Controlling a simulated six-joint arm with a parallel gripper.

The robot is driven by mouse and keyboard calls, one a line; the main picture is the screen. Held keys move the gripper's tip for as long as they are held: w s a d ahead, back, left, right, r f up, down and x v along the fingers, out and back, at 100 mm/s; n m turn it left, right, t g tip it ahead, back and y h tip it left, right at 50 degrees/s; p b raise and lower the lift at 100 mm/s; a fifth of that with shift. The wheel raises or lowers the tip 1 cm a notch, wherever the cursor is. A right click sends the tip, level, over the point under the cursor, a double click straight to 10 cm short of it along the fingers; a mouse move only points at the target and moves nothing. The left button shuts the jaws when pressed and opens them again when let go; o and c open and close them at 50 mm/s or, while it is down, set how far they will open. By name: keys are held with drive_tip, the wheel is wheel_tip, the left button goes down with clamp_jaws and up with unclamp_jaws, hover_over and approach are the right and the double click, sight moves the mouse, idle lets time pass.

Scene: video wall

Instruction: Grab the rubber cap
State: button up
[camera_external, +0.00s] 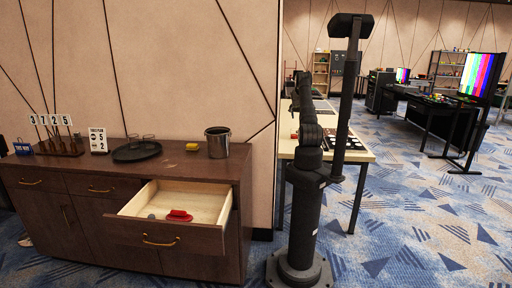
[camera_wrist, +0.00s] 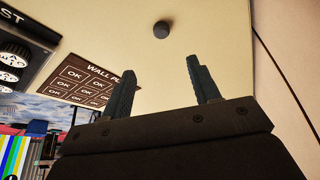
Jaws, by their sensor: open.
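A small dark round piece (camera_wrist: 161,29), which looks like the rubber cap, sits on the pale tabletop in the wrist view. My gripper (camera_wrist: 160,67) is open, with its two fingers apart and nothing between them. The round piece shows beyond the fingertips, roughly in line with the gap and apart from both fingers. In the external view my arm stands beside the pale table (camera_external: 361,153); I cannot make out my gripper or the round piece there.
The wrist view shows a panel of OK tiles (camera_wrist: 85,79) and a dark dial board (camera_wrist: 18,50) at left, and a wall (camera_wrist: 292,45) at right. The external view shows an open drawer (camera_external: 160,236) holding a red item (camera_external: 179,216). The tabletop around the round piece is bare.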

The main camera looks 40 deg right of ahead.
drive_tip(key=x, duration=1.5)
drive_tip(key=shift+w+d, duration=0.1)
drive_tip(key=shift+w, duration=0.05)
drive_tip(key=c, duration=1.1)
